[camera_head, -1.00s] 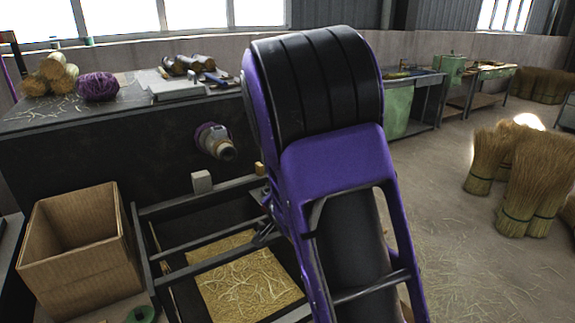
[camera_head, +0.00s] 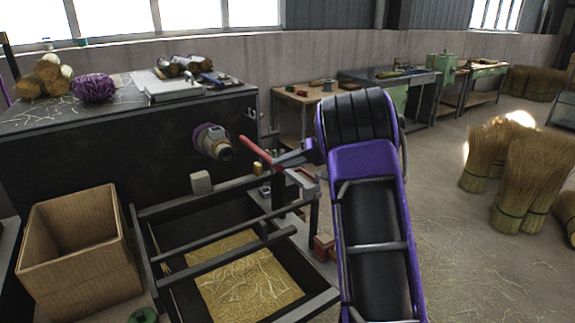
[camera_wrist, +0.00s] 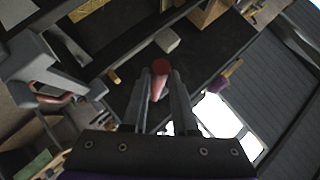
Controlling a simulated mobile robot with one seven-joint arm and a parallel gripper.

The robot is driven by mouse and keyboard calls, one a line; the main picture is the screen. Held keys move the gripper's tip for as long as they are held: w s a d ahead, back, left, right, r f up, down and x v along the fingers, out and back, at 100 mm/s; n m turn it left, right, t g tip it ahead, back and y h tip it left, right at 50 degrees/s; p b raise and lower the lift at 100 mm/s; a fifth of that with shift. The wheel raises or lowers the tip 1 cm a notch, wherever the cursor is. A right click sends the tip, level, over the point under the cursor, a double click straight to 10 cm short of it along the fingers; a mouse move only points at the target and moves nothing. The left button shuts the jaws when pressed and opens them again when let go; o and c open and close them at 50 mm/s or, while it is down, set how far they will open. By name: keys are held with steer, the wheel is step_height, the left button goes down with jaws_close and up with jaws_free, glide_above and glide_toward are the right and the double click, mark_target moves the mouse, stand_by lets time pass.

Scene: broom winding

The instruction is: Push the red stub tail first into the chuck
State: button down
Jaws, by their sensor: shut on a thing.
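The red stub (camera_head: 256,152) is held by my gripper (camera_head: 284,160), which is shut on its lower right end. The stub slants, with its free end pointing up and left in the head view. The chuck (camera_head: 213,143), a metal nose in a purple ring, sticks out of the dark machine front left of the stub. A visible gap lies between them in the picture. Which end is the tail I cannot tell.
A pale block (camera_head: 201,182) stands on the frame below the chuck, and a small brass cylinder (camera_head: 258,168) is near the stub. A framed bin (camera_head: 247,278) holding straw lies below, with a cardboard box (camera_head: 77,250) at left. Purple twine (camera_head: 93,88) lies on the machine top.

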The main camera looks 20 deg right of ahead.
steer(key=shift+s+d+f, duration=0.25)
steer(key=shift+d, duration=0.1)
steer(key=shift+a+f, duration=0.9)
steer(key=shift+f, duration=0.2)
steer(key=shift+a+f, duration=0.85)
steer(key=shift+f, duration=0.3)
steer(key=shift+a+f, duration=0.9)
steer(key=shift+f, duration=0.2)
steer(key=w+a, duration=0.3)
steer(key=w, duration=0.7)
steer(key=shift+w+a, duration=0.15)
steer(key=shift+w, duration=0.1)
steer(key=c, duration=0.6)
jaws_free()
